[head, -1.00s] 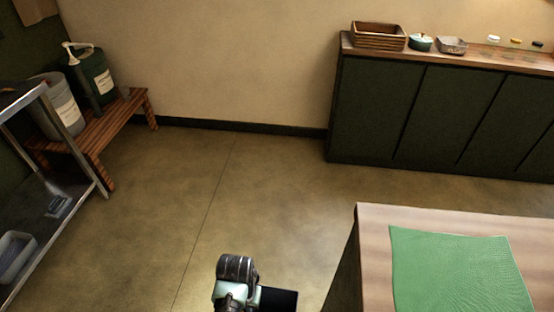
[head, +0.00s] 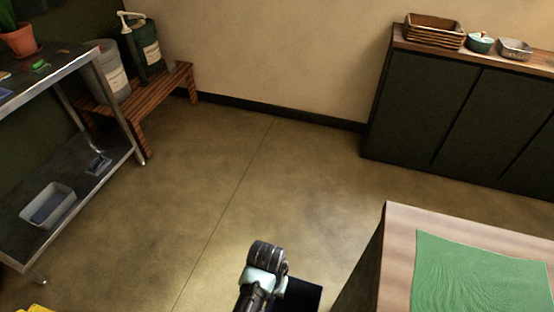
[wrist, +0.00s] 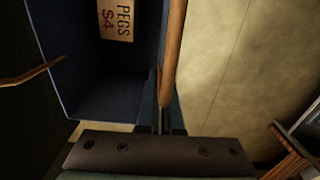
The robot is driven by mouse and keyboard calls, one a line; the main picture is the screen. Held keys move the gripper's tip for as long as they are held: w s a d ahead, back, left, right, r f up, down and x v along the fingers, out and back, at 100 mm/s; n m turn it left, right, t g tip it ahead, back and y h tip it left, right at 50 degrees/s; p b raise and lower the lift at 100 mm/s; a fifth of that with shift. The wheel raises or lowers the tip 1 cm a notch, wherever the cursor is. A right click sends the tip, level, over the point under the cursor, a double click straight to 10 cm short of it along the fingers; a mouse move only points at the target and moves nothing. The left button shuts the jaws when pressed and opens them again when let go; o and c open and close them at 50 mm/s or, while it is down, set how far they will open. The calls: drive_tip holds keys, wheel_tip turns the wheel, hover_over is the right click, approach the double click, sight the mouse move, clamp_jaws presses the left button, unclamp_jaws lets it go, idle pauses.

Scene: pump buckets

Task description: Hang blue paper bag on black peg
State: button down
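In the wrist view, the dark blue paper bag (wrist: 82,85) hangs at the upper left, with a tan label reading "PEGS $4" and brown handles. My gripper (wrist: 163,118) is shut on one brown handle (wrist: 173,55). The other handle shows at the left edge. In the head view, my arm shows at the bottom middle, with a dark, nearly black shape (head: 303,293) beside it that looks like part of the bag. The fingertips are hidden there. I see no black peg in either current view.
A metal shelf unit (head: 105,105) stands at left with a plant and a grey tub. Behind it, a wooden bench (head: 175,85) holds two pump buckets. A table with a green cloth (head: 480,280) is at lower right. A dark cabinet (head: 430,110) stands at the back. The middle floor is clear.

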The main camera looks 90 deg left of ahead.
drive_tip(key=w+d+f+b, duration=0.1)
drive_tip(key=w+d, duration=0.1)
drive_tip(key=w, duration=0.3)
drive_tip(key=shift+w+d+f, duration=0.15)
drive_tip(key=shift+w+f, duration=0.05)
drive_tip(key=shift+w, duration=0.05)
idle(0.4)
drive_tip(key=c, duration=1.5)
unclamp_jaws()
drive_tip(key=shift+c, duration=0.2)
drive_tip(key=o, duration=0.5)
drive_tip(key=shift+o, duration=0.2)
wheel_tip(320, 180, up, 13)
drive_tip(key=p, duration=0.1)
